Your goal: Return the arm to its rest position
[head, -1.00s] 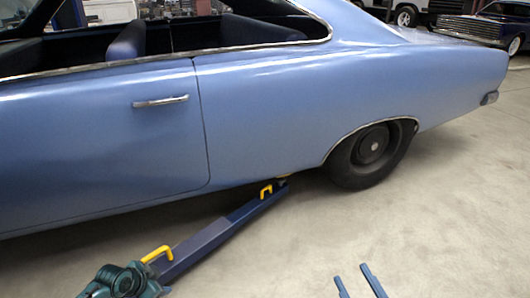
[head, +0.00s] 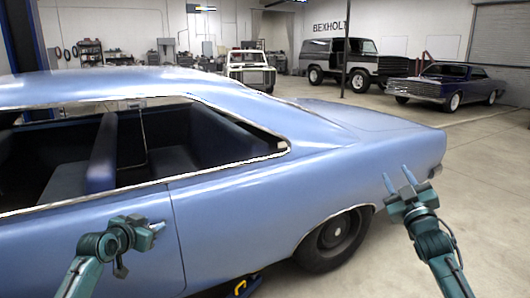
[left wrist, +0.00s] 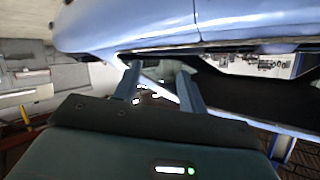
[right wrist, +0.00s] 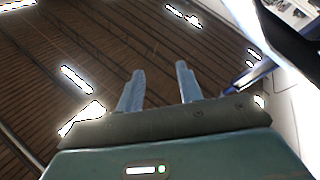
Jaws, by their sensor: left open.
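My left gripper (head: 158,228) is in front of the blue car's side in the head view, fingers pointing right, beside the door. In the left wrist view (left wrist: 158,70) its two fingers stand apart with nothing between them. My right gripper (head: 394,172) is raised by the car's rear end, fingers pointing up. In the right wrist view (right wrist: 159,70) its fingers are also apart and empty, with the ceiling behind them. Both forearms come up from the bottom of the head view.
The blue car (head: 250,215) fills the left and middle, close to both arms. A lift arm with a yellow handle (head: 240,287) shows under it. Open concrete floor (head: 490,190) lies to the right. A black-and-grey truck (head: 360,62) and a dark blue car (head: 450,84) stand farther back.

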